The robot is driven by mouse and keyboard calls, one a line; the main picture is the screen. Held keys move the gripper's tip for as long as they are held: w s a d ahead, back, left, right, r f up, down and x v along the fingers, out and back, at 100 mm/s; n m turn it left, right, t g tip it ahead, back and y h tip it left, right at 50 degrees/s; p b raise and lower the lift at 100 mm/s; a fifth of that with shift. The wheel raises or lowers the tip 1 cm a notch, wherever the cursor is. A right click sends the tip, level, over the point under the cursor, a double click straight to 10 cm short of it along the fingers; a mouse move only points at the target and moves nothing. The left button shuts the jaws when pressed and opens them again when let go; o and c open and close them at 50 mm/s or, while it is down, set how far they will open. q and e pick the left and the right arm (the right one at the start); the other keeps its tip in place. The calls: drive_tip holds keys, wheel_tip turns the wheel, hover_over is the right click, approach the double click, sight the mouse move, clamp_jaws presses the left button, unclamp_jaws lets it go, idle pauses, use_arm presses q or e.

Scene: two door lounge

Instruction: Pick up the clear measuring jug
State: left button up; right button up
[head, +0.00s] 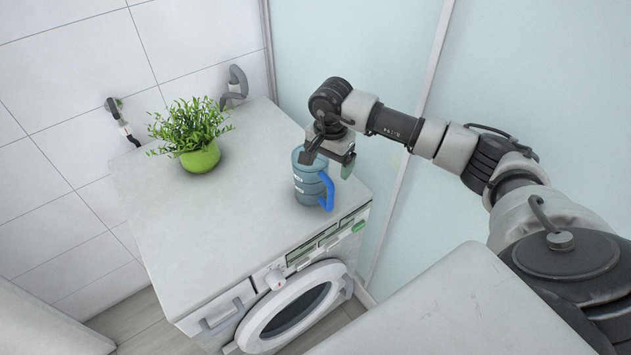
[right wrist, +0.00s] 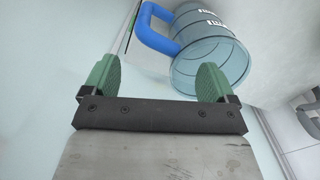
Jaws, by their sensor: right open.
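The clear measuring jug (head: 306,183) has a bluish see-through body, white markings and a blue handle. It stands upright on top of the washing machine, near its right front corner. My right gripper (head: 331,160) is open just above and beside the jug's rim, and hides part of it in the head view. In the right wrist view the jug (right wrist: 212,62) lies beyond the green fingertips of my right gripper (right wrist: 158,82), with its rim close to the right finger and its handle up and left. Nothing is held. My left gripper is not in view.
The white washing machine (head: 235,225) has a round door at its front. A green potted plant (head: 198,150) stands on its left back part. A tiled wall (head: 70,70) is behind, and a pale glass panel (head: 350,40) stands close on the right. The middle of the top is clear.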

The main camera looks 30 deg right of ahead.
sight(316, 183)
drive_tip(key=f+p, duration=0.2)
drive_tip(key=f, duration=0.3)
drive_tip(key=shift+w+f, duration=0.15)
drive_tip(key=shift+w, duration=0.05)
clamp_jaws()
idle(0.3)
